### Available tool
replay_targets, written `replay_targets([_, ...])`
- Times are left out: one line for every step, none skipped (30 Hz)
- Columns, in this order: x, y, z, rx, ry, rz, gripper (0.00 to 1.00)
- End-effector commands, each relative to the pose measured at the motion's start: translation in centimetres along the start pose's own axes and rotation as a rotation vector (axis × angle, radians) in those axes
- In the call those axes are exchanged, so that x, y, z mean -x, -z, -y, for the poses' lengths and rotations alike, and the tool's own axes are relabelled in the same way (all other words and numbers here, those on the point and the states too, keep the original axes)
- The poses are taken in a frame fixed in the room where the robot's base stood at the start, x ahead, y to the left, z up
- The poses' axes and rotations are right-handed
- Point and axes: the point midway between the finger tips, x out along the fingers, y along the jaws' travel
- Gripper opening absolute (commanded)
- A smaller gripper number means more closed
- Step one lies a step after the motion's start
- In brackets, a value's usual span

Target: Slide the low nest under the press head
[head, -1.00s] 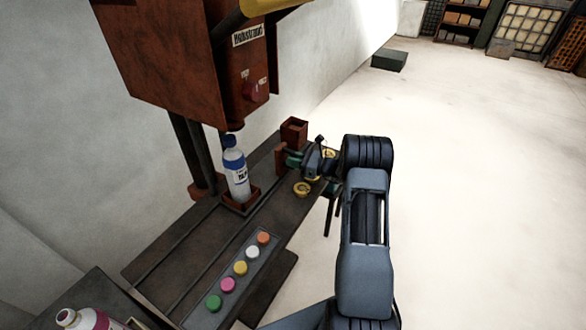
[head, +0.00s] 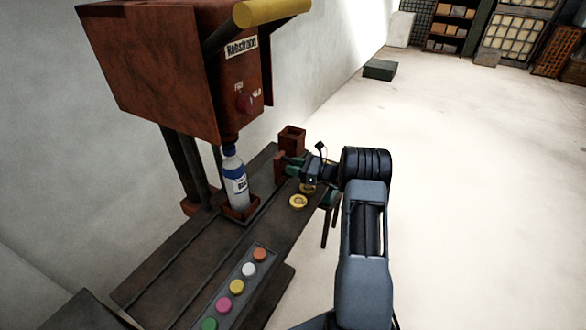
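The red-brown press head (head: 175,75) hangs over the bench, with a yellow lever bar (head: 262,12) and a red knob on its front. A low red-brown nest (head: 238,214) sits on the bench track beneath it. A white bottle (head: 236,182) with a blue cap stands upright in that nest. A taller red-brown box-shaped nest (head: 292,138) stands at the far right end of the track. My gripper (head: 290,168), with green fingertips, is beside a small red-brown upright piece (head: 280,165) near the taller nest. My wrist hides part of the fingers, and any grip is unclear.
A strip of several coloured caps (head: 237,287) lies at the bench's front. The floor to the right is open, with a green box (head: 380,70) and shelves at the back.

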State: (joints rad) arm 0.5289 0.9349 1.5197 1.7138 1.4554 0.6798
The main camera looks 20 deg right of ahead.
Motion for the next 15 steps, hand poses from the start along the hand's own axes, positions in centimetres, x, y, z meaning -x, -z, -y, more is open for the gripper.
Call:
replay_targets([0.0,0.0,0.0,0.0,0.0,0.0,0.39])
replay_targets([-0.1,0.0,-0.1,0.0,-0.002,0.0,0.42])
replay_targets([-0.1,0.0,-0.1,0.0,-0.003,0.0,0.44])
replay_targets([-0.2,0.0,-0.2,-0.001,-0.004,0.0,0.44])
replay_targets([-0.2,0.0,-0.2,-0.001,-0.005,0.0,0.44])
replay_targets([-0.2,0.1,-0.2,-0.001,-0.006,0.0,0.44])
replay_targets([-0.2,0.1,-0.2,-0.001,-0.007,0.0,0.44])
replay_targets([-0.3,0.1,-0.2,-0.002,-0.007,0.0,0.44])
replay_targets([-0.2,0.1,-0.3,-0.002,-0.008,0.0,0.44])
replay_targets([-0.2,0.1,-0.3,-0.002,-0.007,-0.001,0.44])
replay_targets([0.0,0.1,-0.2,-0.002,-0.007,-0.001,0.44])
replay_targets([0.2,0.1,-0.2,-0.002,-0.006,-0.001,0.44])
replay_targets([0.6,0.1,-0.2,-0.002,-0.005,-0.001,0.44])
replay_targets([0.9,0.2,-0.2,-0.002,-0.005,-0.001,0.44])
replay_targets([1.5,0.2,-0.1,-0.001,-0.004,-0.002,0.44])
